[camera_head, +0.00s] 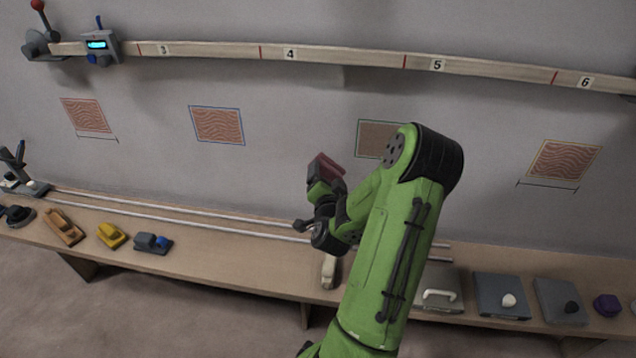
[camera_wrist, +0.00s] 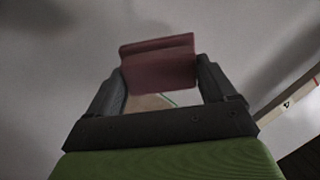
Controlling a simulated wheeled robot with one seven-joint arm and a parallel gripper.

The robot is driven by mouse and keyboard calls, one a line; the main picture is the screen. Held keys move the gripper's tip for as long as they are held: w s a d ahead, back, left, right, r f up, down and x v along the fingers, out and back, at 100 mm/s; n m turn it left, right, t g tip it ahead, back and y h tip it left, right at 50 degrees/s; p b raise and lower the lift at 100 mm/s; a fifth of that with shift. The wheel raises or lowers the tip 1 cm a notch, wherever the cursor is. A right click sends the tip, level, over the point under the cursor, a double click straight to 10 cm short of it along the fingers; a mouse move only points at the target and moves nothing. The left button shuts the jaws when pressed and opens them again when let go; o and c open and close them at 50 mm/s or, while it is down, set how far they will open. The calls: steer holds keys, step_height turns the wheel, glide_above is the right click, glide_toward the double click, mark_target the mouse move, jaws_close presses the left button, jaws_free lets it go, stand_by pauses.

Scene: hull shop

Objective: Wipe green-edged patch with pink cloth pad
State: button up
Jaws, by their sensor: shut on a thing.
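The green-edged patch (camera_head: 374,139) is on the grey wall, right of the middle in the head view. My gripper (camera_head: 324,178) is shut on the pink cloth pad (camera_head: 327,165), left of and a little below the patch. In the wrist view the pad (camera_wrist: 160,62) sits between the two fingers. A bit of brown surface and a thin green line show below it there. I cannot tell whether the pad touches the wall.
Other wavy patches are edged red (camera_head: 86,116), blue (camera_head: 217,125) and yellow (camera_head: 563,160). A numbered rail (camera_head: 345,58) runs above them.

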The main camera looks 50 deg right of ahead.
steer(key=shift+s+d+r, duration=0.25)
steer(key=shift+s+r, duration=0.05)
steer(key=shift+s, duration=0.15)
steer(key=s+d+r+m+g+h, duration=0.2)
steer(key=s+h, duration=0.1)
steer(key=s, duration=0.2)
steer(key=p+x, duration=0.4)
steer(key=x, duration=0.2)
steer(key=shift+r, duration=0.1)
steer(key=shift+o, duration=1.4)
steer(key=c, duration=0.3)
steer(key=shift+p+x, duration=0.95)
steer(key=shift+p, duration=0.05)
